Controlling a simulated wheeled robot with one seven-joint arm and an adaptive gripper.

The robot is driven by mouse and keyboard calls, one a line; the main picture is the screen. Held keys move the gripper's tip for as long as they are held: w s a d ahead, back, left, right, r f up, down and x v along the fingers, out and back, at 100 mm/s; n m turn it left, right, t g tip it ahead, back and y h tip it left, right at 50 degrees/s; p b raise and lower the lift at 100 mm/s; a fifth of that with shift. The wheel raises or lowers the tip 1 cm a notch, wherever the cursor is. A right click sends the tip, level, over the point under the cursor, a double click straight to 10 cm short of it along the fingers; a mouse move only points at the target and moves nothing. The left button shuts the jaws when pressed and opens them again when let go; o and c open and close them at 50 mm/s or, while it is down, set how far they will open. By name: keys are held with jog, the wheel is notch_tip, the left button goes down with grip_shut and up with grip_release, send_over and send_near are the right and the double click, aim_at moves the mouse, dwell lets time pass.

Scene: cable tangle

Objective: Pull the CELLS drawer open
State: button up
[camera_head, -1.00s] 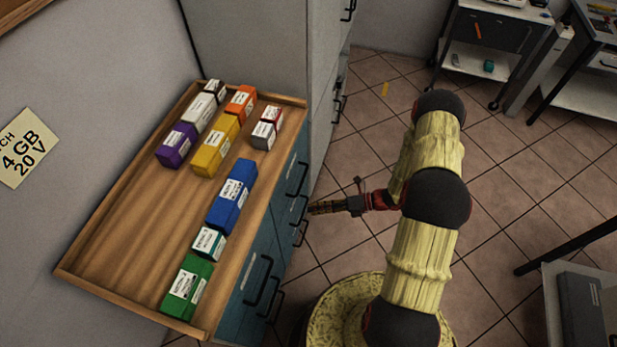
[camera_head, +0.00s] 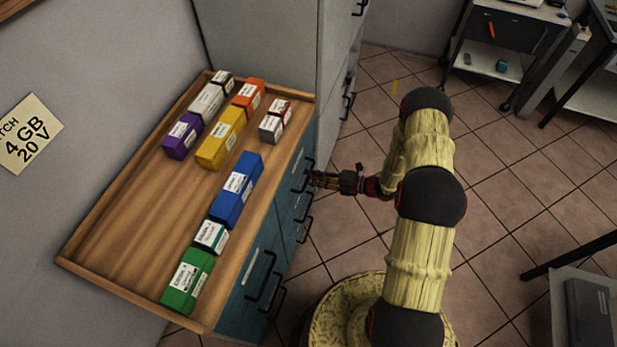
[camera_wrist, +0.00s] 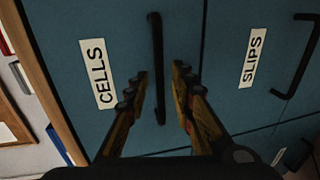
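The CELLS drawer (camera_wrist: 125,50) has a teal front with a white CELLS label (camera_wrist: 97,73) and a black bar handle (camera_wrist: 157,45) in the wrist view. It looks shut. My gripper (camera_wrist: 161,73) is open, one finger on each side of the handle. Gaps show between the fingers and the bar, so I see no grip on it. In the head view my gripper (camera_head: 314,179) is at the upper handle on the far part of the cabinet's teal front, and its fingertips partly hide that handle.
The SLIPS drawer (camera_wrist: 225,30) with its own handle (camera_wrist: 297,62) is beside it. Several coloured boxes stand on the wooden cabinet top (camera_head: 130,235). A tall grey cabinet (camera_head: 265,50) stands beyond. The tiled floor (camera_head: 350,235) behind my gripper is clear.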

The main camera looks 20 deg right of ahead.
jog(key=shift+x, duration=0.75)
jog(key=c, duration=0.3)
grip_shut()
